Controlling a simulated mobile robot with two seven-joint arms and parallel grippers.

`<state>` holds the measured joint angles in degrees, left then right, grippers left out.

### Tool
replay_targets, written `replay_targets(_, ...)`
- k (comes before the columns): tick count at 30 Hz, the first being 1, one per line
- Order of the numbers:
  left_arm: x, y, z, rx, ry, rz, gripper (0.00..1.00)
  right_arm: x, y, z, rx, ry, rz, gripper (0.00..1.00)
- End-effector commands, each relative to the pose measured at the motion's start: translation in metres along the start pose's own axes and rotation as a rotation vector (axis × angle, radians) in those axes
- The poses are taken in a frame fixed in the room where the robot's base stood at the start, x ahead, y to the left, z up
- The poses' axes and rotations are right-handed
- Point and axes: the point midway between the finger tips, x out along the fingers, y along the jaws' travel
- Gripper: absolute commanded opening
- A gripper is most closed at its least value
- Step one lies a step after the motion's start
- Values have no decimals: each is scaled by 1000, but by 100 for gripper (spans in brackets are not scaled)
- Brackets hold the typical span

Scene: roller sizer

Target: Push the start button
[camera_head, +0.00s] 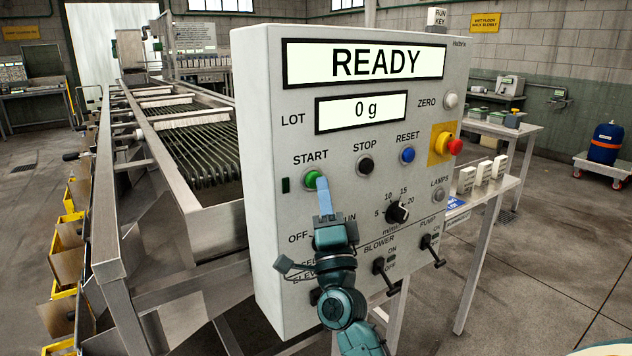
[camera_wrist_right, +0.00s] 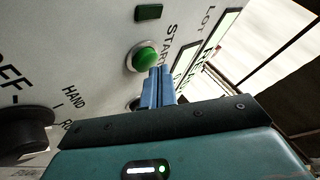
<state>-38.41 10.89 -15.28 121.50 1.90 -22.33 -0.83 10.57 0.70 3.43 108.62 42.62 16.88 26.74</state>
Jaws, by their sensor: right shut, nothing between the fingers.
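The green start button (camera_head: 311,179) sits on the pale control panel (camera_head: 262,140) under the word START. It also shows in the right wrist view (camera_wrist_right: 145,57), round and standing out from a light collar. My right gripper (camera_head: 322,182) is shut and empty, its blue fingers pointing up at the button from below. In the right wrist view the fingertips (camera_wrist_right: 160,70) are at the button's lower edge; I cannot tell whether they touch it. The panel display (camera_head: 364,64) reads READY, and the lot display (camera_head: 360,112) reads 0 g. My left gripper is not in view.
The black stop button (camera_head: 365,165), blue reset button (camera_head: 408,155) and red emergency stop (camera_head: 454,147) stand to the right. A dial (camera_head: 397,212) and the blower switch (camera_head: 384,273) are near my right arm. The roller sizer (camera_head: 190,145) is behind the panel on the left.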

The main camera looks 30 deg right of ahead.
Motion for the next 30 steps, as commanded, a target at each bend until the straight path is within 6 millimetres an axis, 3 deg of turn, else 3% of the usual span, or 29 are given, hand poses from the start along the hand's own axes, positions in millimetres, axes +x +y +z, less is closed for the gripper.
replay_targets(30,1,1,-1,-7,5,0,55,6,5,5,0,0,0,0)
